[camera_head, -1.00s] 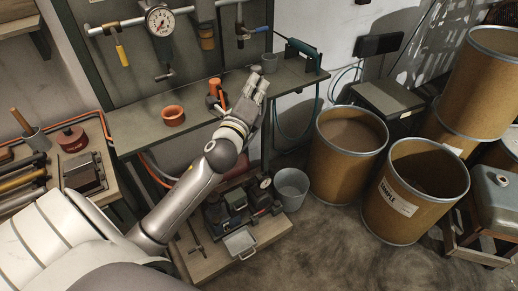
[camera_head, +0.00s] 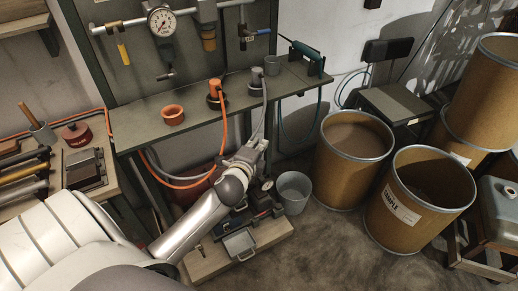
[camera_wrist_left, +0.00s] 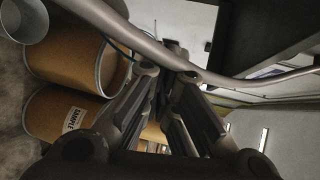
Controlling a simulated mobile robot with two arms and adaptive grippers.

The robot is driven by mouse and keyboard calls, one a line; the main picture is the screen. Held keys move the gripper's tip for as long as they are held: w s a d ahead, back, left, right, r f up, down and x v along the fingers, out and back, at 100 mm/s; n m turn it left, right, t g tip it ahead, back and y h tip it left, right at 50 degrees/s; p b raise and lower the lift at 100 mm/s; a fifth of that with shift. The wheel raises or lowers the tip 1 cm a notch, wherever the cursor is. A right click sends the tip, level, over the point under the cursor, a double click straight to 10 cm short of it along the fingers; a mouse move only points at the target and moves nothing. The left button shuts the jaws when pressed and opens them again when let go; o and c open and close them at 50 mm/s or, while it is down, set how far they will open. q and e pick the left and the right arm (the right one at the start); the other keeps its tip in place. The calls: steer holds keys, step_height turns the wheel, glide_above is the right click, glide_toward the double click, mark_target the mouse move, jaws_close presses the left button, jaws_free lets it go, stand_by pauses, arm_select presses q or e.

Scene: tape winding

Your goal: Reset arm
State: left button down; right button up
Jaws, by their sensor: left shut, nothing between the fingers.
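My left arm reaches in from the lower left of the head view. Its gripper (camera_head: 262,145) is low, in front of the workbench's front edge and above the floor-level platform. The fingers are small and partly blurred there. In the left wrist view the two fingers (camera_wrist_left: 170,72) converge, shut with nothing held. A grey hose (camera_wrist_left: 140,38) crosses close to the fingertips; I cannot tell whether it touches them. On the workbench (camera_head: 188,132) stand an orange cylinder (camera_head: 215,87) with an orange hose and a grey cylinder (camera_head: 257,78) with a grey hose hanging down towards my gripper.
An orange ring-shaped pot (camera_head: 172,115) and a grey cup (camera_head: 271,66) are on the workbench. A grey bucket (camera_head: 294,189) stands right of my gripper. Brown drums (camera_head: 350,165) stand further right. A low wooden platform (camera_head: 225,262) holds tools. The floor in front is clear.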

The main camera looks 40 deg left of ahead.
arm_select(q)
steer(key=s+d+f+n+g+h, duration=0.15)
steer(key=s+f, duration=0.45)
steer(key=f, duration=0.6)
steer(key=s+d+f+n+g, duration=0.25)
steer(key=s+f, duration=0.25)
steer(key=f, duration=0.6)
steer(key=s+d+f+n+g+h, duration=0.1)
steer(key=s+d+f+n+g, duration=0.15)
steer(key=s+f, duration=0.65)
steer(key=s+d+f+n+g, duration=0.2)
steer(key=s+f, duration=0.4)
steer(key=s, duration=0.3)
steer(key=s+d+f+n+g+h, duration=0.1)
steer(key=s+d+f+n+g, duration=0.1)
steer(key=s+f, duration=0.4)
steer(key=s+d+f+n+g+h, duration=0.1)
steer(key=s+f, duration=0.5)
steer(key=s, duration=0.6)
steer(key=shift+s+d+f+n+g, duration=0.15)
steer(key=shift+d+f+n+g, duration=0.1)
steer(key=shift+d+n+g, duration=0.75)
steer(key=shift+a, duration=0.15)
